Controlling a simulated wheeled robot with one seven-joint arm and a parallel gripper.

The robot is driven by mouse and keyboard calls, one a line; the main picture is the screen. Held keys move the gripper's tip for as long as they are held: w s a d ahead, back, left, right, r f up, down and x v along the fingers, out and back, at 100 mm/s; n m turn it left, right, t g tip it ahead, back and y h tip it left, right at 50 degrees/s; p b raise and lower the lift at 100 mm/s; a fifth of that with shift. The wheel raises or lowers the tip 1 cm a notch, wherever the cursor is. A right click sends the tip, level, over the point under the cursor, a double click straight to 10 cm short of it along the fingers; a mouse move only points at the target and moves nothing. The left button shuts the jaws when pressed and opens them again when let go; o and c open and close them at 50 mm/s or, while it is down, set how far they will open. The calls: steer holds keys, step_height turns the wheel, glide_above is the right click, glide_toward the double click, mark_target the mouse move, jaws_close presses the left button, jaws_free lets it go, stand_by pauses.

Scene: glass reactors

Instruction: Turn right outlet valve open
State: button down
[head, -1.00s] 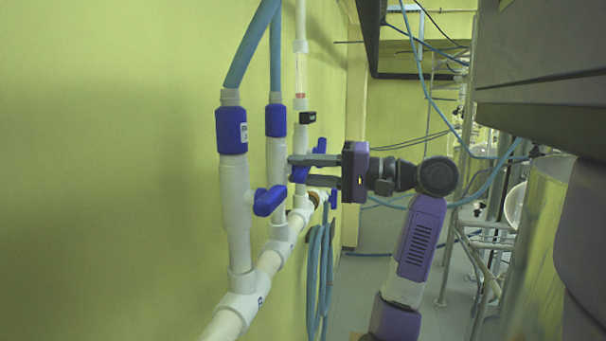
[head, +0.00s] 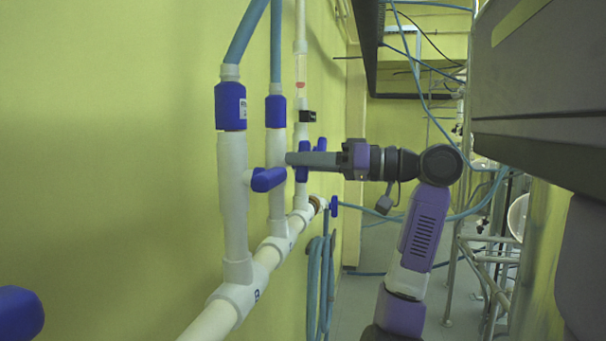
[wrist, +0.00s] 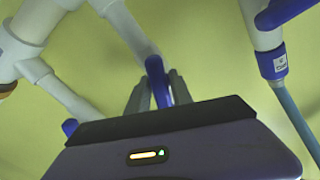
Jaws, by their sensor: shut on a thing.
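My gripper (head: 302,159) reaches left to the white pipes and is shut on a blue valve handle (head: 302,148), which appears to belong to the middle upright pipe (head: 277,185). This handle looks upright in the head view. In the wrist view the same handle (wrist: 157,80) stands between my two fingers (wrist: 158,92). In the head view the two fingers overlap, so the far one is mostly hidden. The valve body behind the handle is partly covered by the fingers.
The near pipe has a blue handle (head: 268,179) jutting toward my fingers. Another blue handle (head: 320,145) sits just behind. A blue handle (head: 18,312) shows at lower left. Blue hoses (head: 320,275) hang below. A dark cabinet (head: 540,90) stands at right.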

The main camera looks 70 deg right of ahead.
steer(key=shift+f+n+b, duration=0.15)
steer(key=shift+n+b, duration=0.9)
steer(key=shift+n, duration=0.55)
steer(key=c, duration=1.3)
jaws_free()
steer(key=shift+s, duration=0.1)
steer(key=s, duration=0.2)
steer(key=s+b, duration=0.1)
steer(key=s, duration=0.4)
steer(key=shift+s+d, duration=0.35)
